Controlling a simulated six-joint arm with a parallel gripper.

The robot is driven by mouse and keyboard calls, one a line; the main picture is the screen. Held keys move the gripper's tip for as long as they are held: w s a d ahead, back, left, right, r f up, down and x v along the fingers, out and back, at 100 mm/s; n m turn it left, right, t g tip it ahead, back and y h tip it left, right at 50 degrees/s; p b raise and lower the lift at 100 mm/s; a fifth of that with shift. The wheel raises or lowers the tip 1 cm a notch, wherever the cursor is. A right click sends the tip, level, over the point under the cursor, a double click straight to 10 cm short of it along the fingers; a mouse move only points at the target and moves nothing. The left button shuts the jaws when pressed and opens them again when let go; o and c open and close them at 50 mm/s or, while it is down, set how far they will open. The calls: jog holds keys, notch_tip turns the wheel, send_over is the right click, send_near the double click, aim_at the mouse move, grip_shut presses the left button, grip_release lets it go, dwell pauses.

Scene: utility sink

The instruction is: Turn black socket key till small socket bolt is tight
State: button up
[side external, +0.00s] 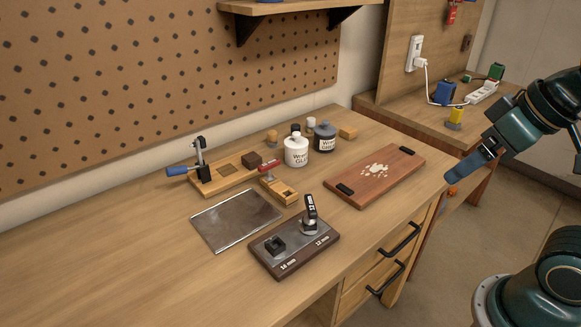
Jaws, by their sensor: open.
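A dark block with a metal top plate (268,264) lies on the bench near its front edge. Its front face carries labels that read about 16 mm on the left and 12 mm on the right. A black socket key (310,206) stands upright over a round metal fitting at the 12 mm end. The small bolt under it is hidden. My gripper (453,179) is open and empty, past the bench's right edge and well apart from the key.
A metal sheet (235,219) lies behind the block. A cutting board (399,176) with pale bits lies to its right. A wooden fixture with a blue-handled clamp (200,174), a white glue jar (296,151) and a dark jar (325,137) stand farther back. The bench's left front is clear.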

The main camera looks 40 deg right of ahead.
jog(key=w+m, duration=0.1)
jog(key=m+g+y, duration=0.3)
jog(key=m+y, duration=0.1)
jog(key=m, duration=1.9)
send_over(312, 203)
jog(key=s+d, duration=0.2)
jog(key=d, duration=0.2)
notch_tip(312, 203, down, 8)
jog(key=shift+a, duration=0.15)
jog(key=shift+s+x, duration=0.1)
jog(key=shift+x, duration=3.3)
jog(key=shift+s+x, duration=0.15)
jog(key=shift+x, duration=3.25)
jog(key=shift+f, duration=0.1)
jog(key=c, duration=1.1)
